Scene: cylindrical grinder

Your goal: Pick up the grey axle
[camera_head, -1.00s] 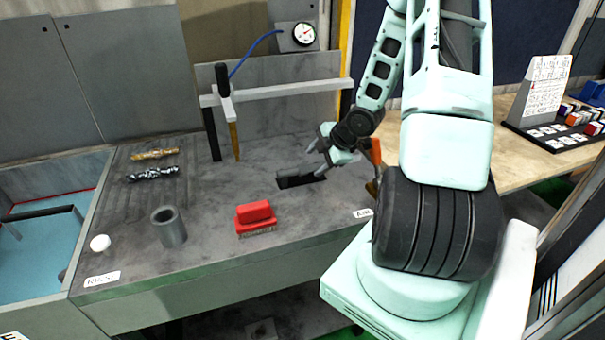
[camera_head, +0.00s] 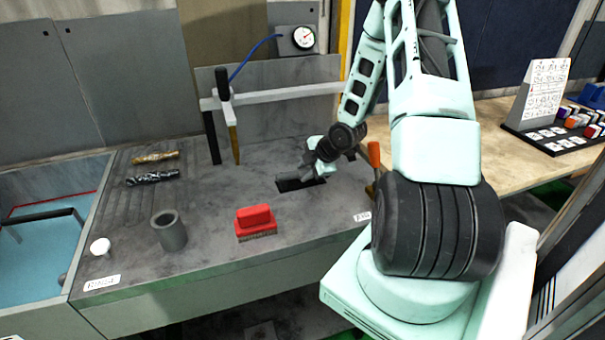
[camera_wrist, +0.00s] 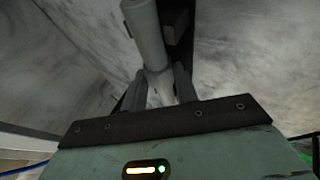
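The grey axle (camera_wrist: 149,38) is a plain grey cylinder. In the wrist view it runs from the top edge down to between the tips of my gripper (camera_wrist: 160,72). The two fingers stand apart, with a gap on the right between axle and finger. In the head view my gripper (camera_head: 311,172) is low at the dark slot in the bench. A grey piece there, seemingly the axle (camera_head: 291,178), sticks out to the left of it. My gripper partly hides it, and I cannot tell whether the fingers touch it.
On the grey bench (camera_head: 215,262) are a red brush (camera_head: 254,220), a grey hollow cylinder (camera_head: 169,232), a white knob (camera_head: 100,246) and two short rods (camera_head: 153,177). An orange-handled tool (camera_head: 374,155) stands close right of my gripper.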

